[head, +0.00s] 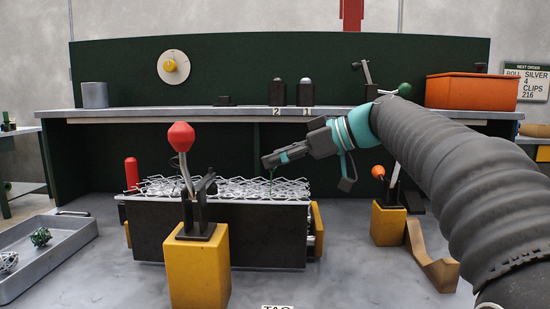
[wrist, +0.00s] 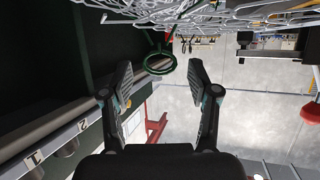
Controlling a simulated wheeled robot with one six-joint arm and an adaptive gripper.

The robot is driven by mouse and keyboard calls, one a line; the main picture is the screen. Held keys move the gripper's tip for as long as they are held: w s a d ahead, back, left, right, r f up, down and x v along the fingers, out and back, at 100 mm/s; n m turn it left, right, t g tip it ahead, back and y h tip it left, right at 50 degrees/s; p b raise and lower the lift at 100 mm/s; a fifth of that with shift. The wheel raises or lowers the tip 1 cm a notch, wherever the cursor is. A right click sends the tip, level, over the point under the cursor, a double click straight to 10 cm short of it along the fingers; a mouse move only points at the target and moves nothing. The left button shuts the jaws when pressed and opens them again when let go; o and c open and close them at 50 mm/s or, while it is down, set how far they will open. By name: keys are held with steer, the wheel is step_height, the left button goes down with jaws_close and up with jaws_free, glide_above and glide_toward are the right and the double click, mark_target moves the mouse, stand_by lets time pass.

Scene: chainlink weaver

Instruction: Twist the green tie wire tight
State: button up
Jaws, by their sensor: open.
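The green tie wire shows in the wrist view as a dark green loop (wrist: 153,62) hanging by the white chainlink mesh (wrist: 160,12). In the head view it is a thin green strand (head: 270,184) at the mesh (head: 225,188), just under my gripper (head: 266,161). My gripper also shows in the wrist view (wrist: 160,66), with its two fingers spread wide. The loop appears between and just beyond the fingertips. I cannot tell whether either finger touches it. The gripper holds nothing that I can see.
The mesh lies on a dark box (head: 245,238). A red-knobbed lever (head: 181,137) on a yellow post stands in front, and an orange-knobbed lever (head: 378,171) stands to the right. A grey tray (head: 62,250) with small green-and-white bundles lies left. An orange bin (head: 470,92) sits on the shelf.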

steer(key=shift+w+a+f, duration=0.2)
steer(key=shift+a+f, duration=0.05)
steer(key=shift+a, duration=0.25)
jaws_close()
steer(key=m+t+b, duration=0.1)
steer(key=b, duration=0.2)
steer(key=shift+s+a+f+m+t+h+b, duration=0.1)
steer(key=shift+s+f+m+t+h+b, duration=0.1)
steer(key=shift+f+m+t+h+b, duration=0.15)
steer(key=c, duration=1.1)
jaws_free()
steer(key=shift+r+m+t+h+b, duration=0.15)
steer(key=shift+m+t+h+b, duration=0.5)
steer(key=shift+m+t, duration=0.3)
steer(key=shift+c, duration=0.2)
steer(key=shift+r+m+t+h, duration=0.15)
steer(key=shift+m+t+h, duration=0.35)
steer(key=shift+m+t, duration=0.1)
jaws_close()
